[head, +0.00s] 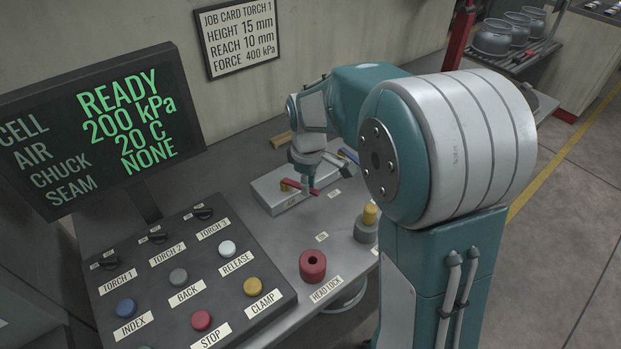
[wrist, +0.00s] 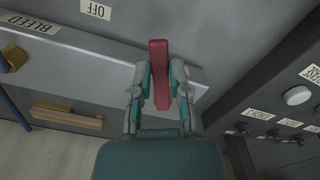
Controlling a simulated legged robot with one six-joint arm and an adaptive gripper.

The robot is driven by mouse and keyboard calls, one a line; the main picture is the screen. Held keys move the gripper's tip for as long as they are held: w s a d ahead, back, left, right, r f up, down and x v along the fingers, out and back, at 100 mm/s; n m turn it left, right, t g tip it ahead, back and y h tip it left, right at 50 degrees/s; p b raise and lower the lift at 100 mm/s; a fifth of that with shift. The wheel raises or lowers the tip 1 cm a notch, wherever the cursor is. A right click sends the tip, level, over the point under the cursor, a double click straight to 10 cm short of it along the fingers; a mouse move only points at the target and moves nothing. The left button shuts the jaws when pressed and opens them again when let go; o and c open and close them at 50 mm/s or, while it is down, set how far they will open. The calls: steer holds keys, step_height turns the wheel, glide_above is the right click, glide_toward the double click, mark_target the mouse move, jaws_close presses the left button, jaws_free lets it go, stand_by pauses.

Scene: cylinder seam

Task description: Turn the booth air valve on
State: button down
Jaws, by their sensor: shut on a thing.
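The valve's red handle (head: 289,183) sits on a grey block (head: 268,194) on the bench in the head view. In the wrist view the red handle (wrist: 158,52) stands lengthwise between my fingers, with its far end beyond the tips. My gripper (head: 304,184) is shut on the handle from above; it also shows in the wrist view (wrist: 160,84), a finger on each side. An OFF label (wrist: 95,9) lies to the upper left of the handle in the wrist view. The handle's pivot is hidden.
A display (head: 120,125) reads READY and AIR 200 kPa. A job card (head: 237,38) hangs on the wall. A button panel (head: 240,322) fills the front left. A red ring (head: 312,267) marked HEAD LOCK and a yellow-topped knob (head: 369,216) stand near the bench edge.

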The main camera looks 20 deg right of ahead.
steer(key=shift+s+a+m, duration=0.4)
steer(key=shift+a+m, duration=0.2)
steer(key=shift+m, duration=0.65)
steer(key=shift+s+a+m, duration=0.35)
steer(key=shift+a+m, duration=0.2)
steer(key=shift+m, duration=0.7)
steer(key=c, duration=0.6)
jaws_free()
step_height(320, 180, up, 12)
steer(key=shift+w+a+f, duration=0.1)
